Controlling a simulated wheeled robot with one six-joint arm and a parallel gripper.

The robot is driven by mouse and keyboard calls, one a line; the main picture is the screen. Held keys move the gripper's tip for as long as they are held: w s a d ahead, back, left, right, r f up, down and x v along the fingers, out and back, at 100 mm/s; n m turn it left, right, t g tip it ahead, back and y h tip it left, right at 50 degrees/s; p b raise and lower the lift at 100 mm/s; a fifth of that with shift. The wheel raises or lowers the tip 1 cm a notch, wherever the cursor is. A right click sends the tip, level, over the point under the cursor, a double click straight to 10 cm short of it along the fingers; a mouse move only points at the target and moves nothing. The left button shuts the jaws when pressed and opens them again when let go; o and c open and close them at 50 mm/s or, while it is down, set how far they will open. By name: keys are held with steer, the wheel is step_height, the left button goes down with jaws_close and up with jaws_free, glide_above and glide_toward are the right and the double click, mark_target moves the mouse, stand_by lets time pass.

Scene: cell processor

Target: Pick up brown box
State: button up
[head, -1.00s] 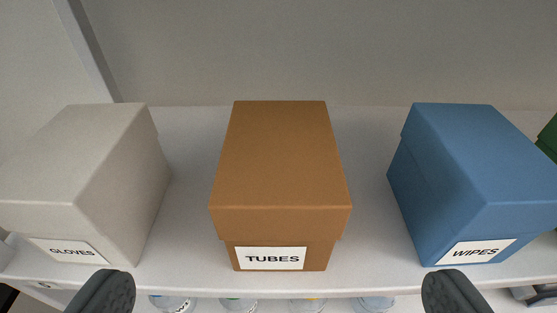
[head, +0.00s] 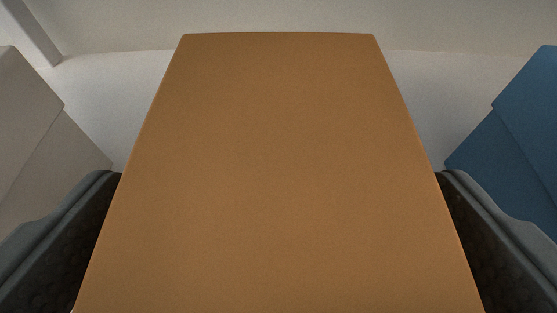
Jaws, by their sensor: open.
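The brown box (head: 279,170) fills the middle of the head view, its top face seen from close above. Its front face and label are out of view. My gripper (head: 279,215) is open, with one dark finger at the box's left side and the other at its right side. The fingers straddle the box. Their inner edges appear next to its sides, and I cannot tell whether they touch it. The box sits on a white shelf (head: 115,95).
A light grey box (head: 35,130) stands to the left, close to my left finger. A blue box (head: 520,130) stands to the right, close to my right finger. A pale wall (head: 280,15) is behind. Narrow gaps separate the boxes.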

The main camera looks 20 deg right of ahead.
mark_target(277, 88)
steer(key=shift+x, duration=0.8)
steer(key=c, duration=1.1)
steer(key=shift+r, duration=0.15)
steer(key=shift+r, duration=1.6)
steer(key=s+a, duration=0.2)
steer(key=s, duration=0.3)
steer(key=s+a, duration=0.2)
steer(key=s, duration=0.4)
steer(key=s+a, duration=0.3)
steer(key=s, duration=0.2)
steer(key=shift+s, duration=0.35)
